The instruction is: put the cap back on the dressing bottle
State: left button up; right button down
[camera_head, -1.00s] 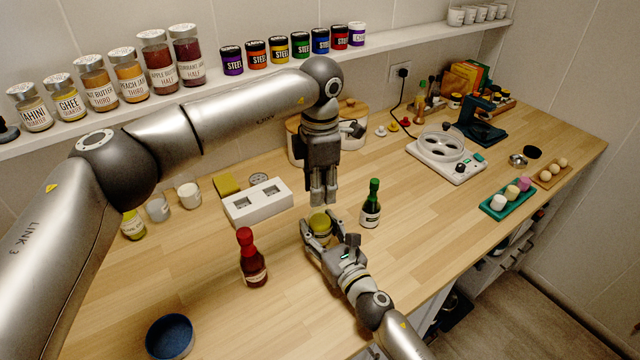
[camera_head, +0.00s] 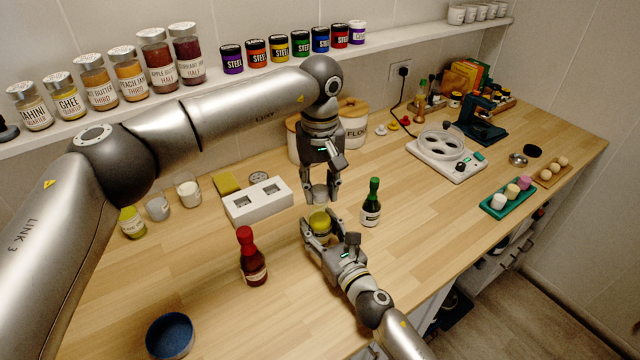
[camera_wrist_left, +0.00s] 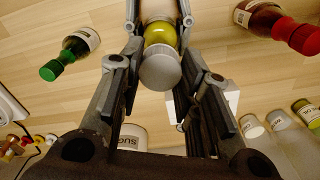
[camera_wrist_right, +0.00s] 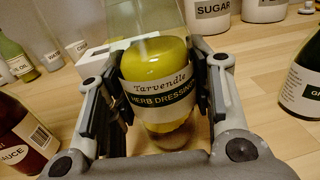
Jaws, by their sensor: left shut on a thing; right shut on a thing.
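The dressing bottle (camera_head: 320,223) stands upright on the counter, with yellow-green contents. My right gripper (camera_head: 319,236) is shut around its body. In the right wrist view the bottle (camera_wrist_right: 160,70) shows its "Herb Dressing" label between the fingers. The grey cap (camera_head: 319,193) is between the fingertips of my left gripper (camera_head: 319,190), which is shut on it from above, over the bottle's top. In the left wrist view the cap (camera_wrist_left: 160,69) overlaps the bottle (camera_wrist_left: 160,32). I cannot tell whether cap and bottle touch.
A red sauce bottle (camera_head: 252,258) stands to the left and a green-capped bottle (camera_head: 371,204) close to the right. A white block with two openings (camera_head: 256,203) lies behind. A blue round dish (camera_head: 169,336) is at front left. The counter between has free room.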

pick_arm(q)
jog(key=m, duration=1)
jog(key=o, duration=0.6)
jog(key=shift+r, duration=2.25)
